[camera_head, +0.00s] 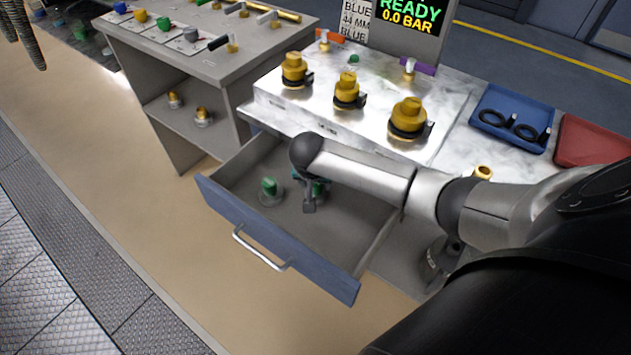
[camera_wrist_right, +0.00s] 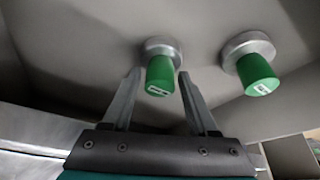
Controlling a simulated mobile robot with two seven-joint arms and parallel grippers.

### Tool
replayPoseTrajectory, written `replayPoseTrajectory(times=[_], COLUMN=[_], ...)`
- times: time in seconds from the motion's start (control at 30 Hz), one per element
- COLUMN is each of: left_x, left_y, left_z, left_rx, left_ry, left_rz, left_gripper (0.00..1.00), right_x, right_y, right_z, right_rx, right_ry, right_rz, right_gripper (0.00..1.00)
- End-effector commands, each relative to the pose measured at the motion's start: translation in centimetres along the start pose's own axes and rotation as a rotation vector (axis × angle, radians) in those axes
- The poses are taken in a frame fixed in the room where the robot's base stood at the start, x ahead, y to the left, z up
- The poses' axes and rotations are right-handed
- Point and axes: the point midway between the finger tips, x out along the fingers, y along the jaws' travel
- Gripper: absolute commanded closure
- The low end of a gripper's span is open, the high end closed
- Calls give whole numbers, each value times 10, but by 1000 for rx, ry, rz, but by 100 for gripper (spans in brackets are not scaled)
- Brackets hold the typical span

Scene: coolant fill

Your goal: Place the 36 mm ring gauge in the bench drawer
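The bench drawer (camera_head: 275,235) is pulled open below the marble-topped bench. Inside stand two green-topped pieces on round grey metal bases; the left one (camera_head: 269,188) shows clearly, the other (camera_head: 318,188) is partly behind my gripper. Both show in the right wrist view, one (camera_wrist_right: 160,75) between my fingertips and one (camera_wrist_right: 257,72) to the right; their labels are too small to read. My right gripper (camera_wrist_right: 160,76) is open over the drawer, with gaps beside the green top. Two black rings (camera_head: 492,118) lie on a blue tray. I cannot tell which piece is the 36 mm ring gauge. My left gripper is not visible.
Several brass fittings (camera_head: 347,88) with black collars stand on the bench's block. A red tray (camera_head: 595,140) is beside the blue tray (camera_head: 508,98). A grey bench (camera_head: 205,68) with coloured knobs stands left of the drawer. The drawer's front floor is clear.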

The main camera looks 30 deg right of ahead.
Motion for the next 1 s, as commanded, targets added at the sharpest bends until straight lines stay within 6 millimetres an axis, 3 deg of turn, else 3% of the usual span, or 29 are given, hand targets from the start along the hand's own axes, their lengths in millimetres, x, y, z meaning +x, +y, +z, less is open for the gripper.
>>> replayPoseTrajectory(times=[0.1,0.47,1.0], left_x=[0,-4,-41], left_y=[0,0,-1], left_z=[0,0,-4], left_rx=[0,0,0], left_ry=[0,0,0], left_rz=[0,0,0], left_gripper=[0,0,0], right_x=[0,-9,-107], right_y=[0,-1,-1], right_z=[0,-2,-2], right_rx=[0,0,1], right_ry=[0,0,0], right_rz=[0,-3,-2], right_gripper=[29,29,29])
